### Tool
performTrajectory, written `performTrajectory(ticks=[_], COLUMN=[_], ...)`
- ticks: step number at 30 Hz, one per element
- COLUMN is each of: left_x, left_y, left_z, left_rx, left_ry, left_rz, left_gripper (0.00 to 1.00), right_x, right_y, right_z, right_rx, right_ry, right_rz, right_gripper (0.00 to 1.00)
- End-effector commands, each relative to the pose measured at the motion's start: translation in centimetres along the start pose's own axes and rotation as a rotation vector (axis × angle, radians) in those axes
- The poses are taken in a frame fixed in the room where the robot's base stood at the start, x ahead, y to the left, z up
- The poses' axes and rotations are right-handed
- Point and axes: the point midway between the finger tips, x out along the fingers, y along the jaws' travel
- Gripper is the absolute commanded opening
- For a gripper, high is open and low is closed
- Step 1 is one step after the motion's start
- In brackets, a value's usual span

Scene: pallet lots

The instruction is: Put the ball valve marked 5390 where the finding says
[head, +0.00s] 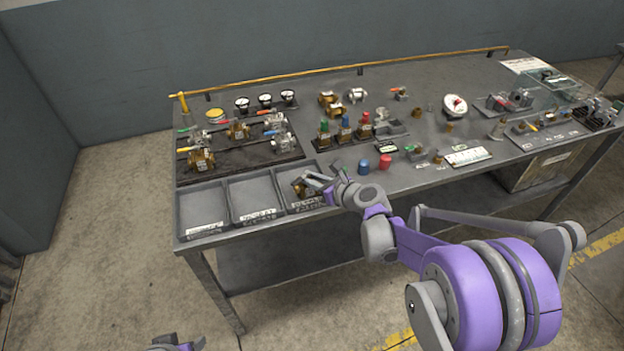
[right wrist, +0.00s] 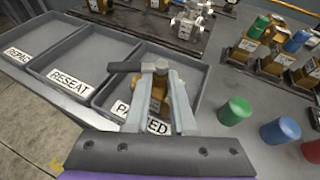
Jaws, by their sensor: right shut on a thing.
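A brass ball valve (right wrist: 157,92) with a dark lever is held between the fingers of my right gripper (right wrist: 159,78). Its number cannot be read. In the head view the right gripper (head: 316,181) is at the rightmost grey tray (head: 322,206), with the brass valve (head: 301,188) at its tips. The wrist view shows the valve over or inside that tray (right wrist: 193,76); whether it touches the floor is hidden. The tray's label is partly covered and reads "PA...ED". The middle tray (right wrist: 62,61) reads "RESEAT", the left one (right wrist: 15,38) "REPACK". A small part of my left gripper (head: 175,344) shows at the bottom edge.
The left tray (head: 203,207) and middle tray (head: 250,196) look empty. Several other valves stand on a dark board (head: 225,163) behind. Blue (head: 364,167) and red (head: 385,162) caps stand right of the trays. A yellow rail (head: 330,70) runs along the back.

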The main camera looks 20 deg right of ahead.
Motion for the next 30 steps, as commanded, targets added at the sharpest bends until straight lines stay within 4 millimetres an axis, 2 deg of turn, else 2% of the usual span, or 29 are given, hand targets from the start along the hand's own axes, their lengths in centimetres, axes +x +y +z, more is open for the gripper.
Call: performTrajectory(ticks=[3,4,8,9,20,23,30], left_x=[0.3,0.3,0.2,0.2,-0.1,0.0,0.0], left_y=[0.0,0.0,0.0,0.0,0.0,0.0,0.0], left_z=[0.3,0.2,0.2,0.2,-0.1,0.0,0.0], left_rx=[0.000,0.000,0.000,0.000,0.000,0.000,0.000], left_ry=[-0.002,-0.002,-0.001,-0.001,0.001,0.000,0.000], left_rz=[0.000,0.000,0.000,0.000,0.000,0.000,0.000], left_gripper=[0.58,0.58,0.58,0.58,0.58,0.58,0.58], right_x=[0.1,0.1,0.1,0.1,-0.2,-1.6,-6.9], right_y=[0.0,0.0,0.0,0.0,0.0,-0.1,-0.1], right_z=[-0.3,-0.4,-0.3,-0.3,0.2,0.1,0.0], right_rx=[0.001,0.000,0.000,0.000,0.000,0.001,0.002], right_ry=[0.000,0.000,0.000,0.000,0.000,0.000,0.000], right_rz=[0.000,0.000,0.000,0.000,-0.001,-0.002,-0.004], right_gripper=[0.00,0.26,0.50,0.53,0.53,0.53,0.53])
